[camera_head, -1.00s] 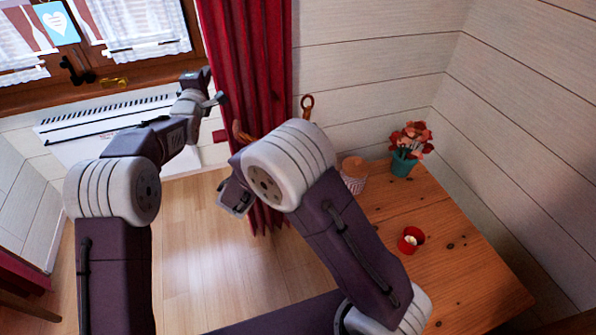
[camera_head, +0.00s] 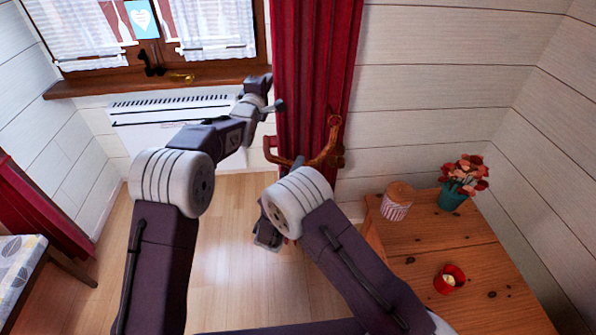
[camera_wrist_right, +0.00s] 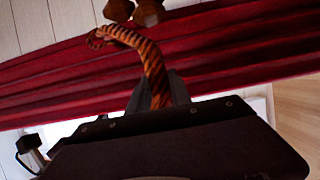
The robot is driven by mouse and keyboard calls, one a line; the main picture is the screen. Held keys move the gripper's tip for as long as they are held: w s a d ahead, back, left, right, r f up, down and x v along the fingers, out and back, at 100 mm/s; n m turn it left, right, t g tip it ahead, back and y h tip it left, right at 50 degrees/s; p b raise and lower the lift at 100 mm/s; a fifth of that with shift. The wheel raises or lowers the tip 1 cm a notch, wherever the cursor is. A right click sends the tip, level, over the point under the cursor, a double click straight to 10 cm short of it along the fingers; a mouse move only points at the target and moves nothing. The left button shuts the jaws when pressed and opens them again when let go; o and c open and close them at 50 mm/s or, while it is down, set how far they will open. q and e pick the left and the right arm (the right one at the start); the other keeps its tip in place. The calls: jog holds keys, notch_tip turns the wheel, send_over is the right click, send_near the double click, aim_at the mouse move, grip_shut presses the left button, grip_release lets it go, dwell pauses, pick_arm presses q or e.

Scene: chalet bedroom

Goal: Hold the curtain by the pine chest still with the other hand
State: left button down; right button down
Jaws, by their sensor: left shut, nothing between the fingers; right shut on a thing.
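The red curtain (camera_head: 312,65) hangs in folds by the pine chest (camera_head: 440,235). A brown-orange curved tieback (camera_head: 328,150) crosses its front; in the right wrist view the tieback (camera_wrist_right: 155,65) looks striped, with a curled end. My right gripper (camera_wrist_right: 162,92) is shut on the tieback's near part, in front of the curtain; in the head view my right arm hides its fingers. My left gripper (camera_head: 279,104) is shut and empty at the curtain's left edge, higher up. I cannot tell whether it touches the cloth.
On the chest stand a striped pot (camera_head: 397,202), a teal pot with red flowers (camera_head: 455,197) and a red candle holder (camera_head: 449,279). A white heater (camera_head: 170,125) is under the window. The wooden floor (camera_head: 220,255) left of the chest is clear.

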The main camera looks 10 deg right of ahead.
jog(key=w+f, duration=0.1)
jog(key=w, duration=0.6)
jog(key=shift+w+f, duration=0.25)
jog(key=shift+f, duration=0.15)
dwell(0.6)
jog(key=c, duration=1.1)
grip_release()
jog(key=shift+s, duration=0.1)
jog(key=v, duration=1.2)
jog(key=shift+a, duration=0.1)
